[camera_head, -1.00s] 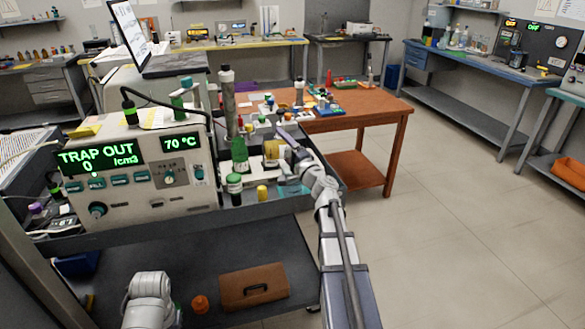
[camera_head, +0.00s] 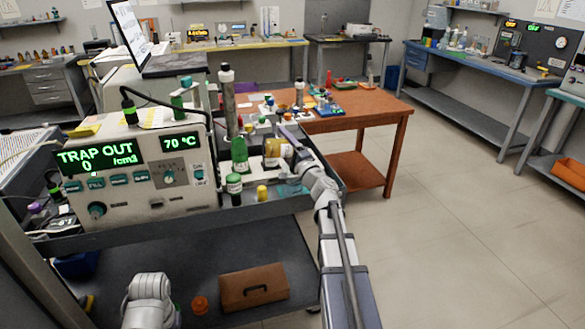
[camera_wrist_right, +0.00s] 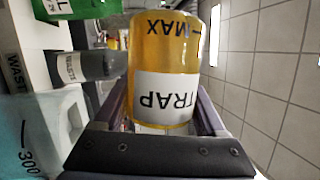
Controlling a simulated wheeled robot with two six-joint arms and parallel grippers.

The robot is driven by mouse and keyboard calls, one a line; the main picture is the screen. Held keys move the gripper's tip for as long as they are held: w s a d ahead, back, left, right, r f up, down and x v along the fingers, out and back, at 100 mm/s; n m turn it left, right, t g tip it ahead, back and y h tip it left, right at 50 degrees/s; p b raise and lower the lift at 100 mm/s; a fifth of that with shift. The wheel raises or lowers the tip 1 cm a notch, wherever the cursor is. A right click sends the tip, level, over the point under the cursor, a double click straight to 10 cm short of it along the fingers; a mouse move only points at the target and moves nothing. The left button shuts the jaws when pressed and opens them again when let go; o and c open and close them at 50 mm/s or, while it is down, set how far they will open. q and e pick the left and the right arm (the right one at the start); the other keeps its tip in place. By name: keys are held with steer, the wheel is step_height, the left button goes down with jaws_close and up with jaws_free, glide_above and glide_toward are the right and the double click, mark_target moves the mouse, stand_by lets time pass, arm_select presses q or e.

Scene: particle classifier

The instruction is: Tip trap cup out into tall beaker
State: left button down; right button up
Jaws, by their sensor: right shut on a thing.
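The trap cup is an amber cylinder with a white TRAP label and a MAX mark (camera_wrist_right: 163,60). In the wrist view it stands between the two fingers of my right gripper (camera_wrist_right: 160,115), which is shut on it. In the head view the trap cup (camera_head: 271,153) is beside the green bottle, with my right gripper (camera_head: 284,148) at its right side. A clear bluish beaker marked 300 (camera_wrist_right: 28,140) is at the lower left of the wrist view, beside the gripper. In the head view it is partly hidden near my wrist (camera_head: 286,188). My left gripper is out of view.
A green bottle (camera_head: 239,152) and a dark bottle with a green cap (camera_head: 234,188) stand close to the left of the cup. A small yellow-capped vial (camera_head: 262,192) is at the tray's front. The machine (camera_head: 130,180) reads TRAP OUT 0. Open floor lies to the right.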

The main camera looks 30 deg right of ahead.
steer(key=shift+d+m+b, duration=0.25)
steer(key=shift+m+b, duration=0.05)
steer(key=shift+m, duration=0.7)
steer(key=shift+s+d+r+m+t+h+p, duration=0.15)
steer(key=shift+r+m+t+h+p, duration=0.1)
steer(key=shift+r+m+h, duration=0.25)
steer(key=shift+d+r+m+t+h+p, duration=0.2)
steer(key=shift+r+m+h, duration=0.15)
steer(key=shift+m, duration=0.25)
stand_by(0.5)
steer(key=shift+s+d+m+h+b, duration=0.1)
steer(key=shift+d+m+h+b, duration=0.15)
steer(key=shift+m, duration=0.5)
steer(key=shift+w+d+m+h+b, duration=0.1)
steer(key=shift+m+h, duration=0.2)
steer(key=shift+m, duration=0.5)
steer(key=shift+s+d+m+h+b, duration=0.1)
steer(key=shift+d+m+h+b, duration=0.15)
steer(key=shift+m, duration=0.5)
stand_by(0.9)
steer(key=shift+a, duration=0.1)
